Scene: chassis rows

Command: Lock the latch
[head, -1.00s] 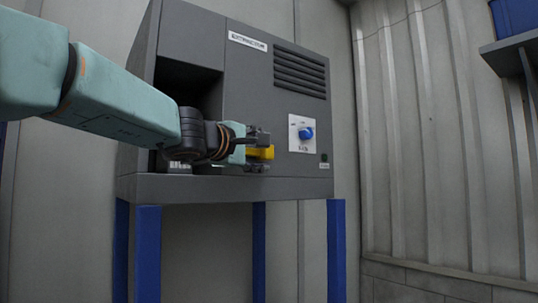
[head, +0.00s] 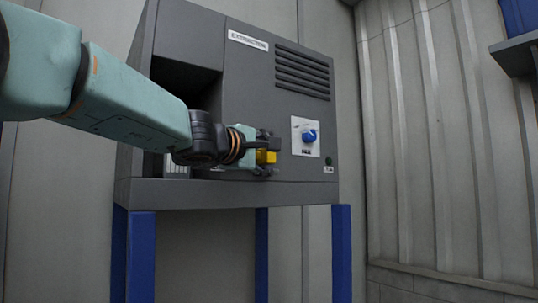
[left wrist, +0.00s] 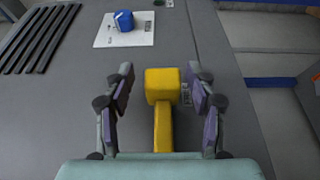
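The latch is a yellow handle (head: 266,157) on the front of the grey cabinet, low and left of the blue knob. It also shows in the left wrist view (left wrist: 163,90) as a square yellow head on a narrower yellow bar. My left gripper (head: 270,153) is at the handle. In the left wrist view its two fingers (left wrist: 160,108) are spread, one on each side of the yellow handle, with gaps visible on both sides. The arm and gripper partly hide the handle's base in the head view. My right gripper is not in view.
The grey cabinet (head: 220,195) stands on blue legs (head: 140,250). A blue knob (head: 309,136) on a white plate sits right of the gripper, with vent slots (head: 302,72) above. A dark opening is behind my left wrist. A shelf (head: 515,52) is at upper right.

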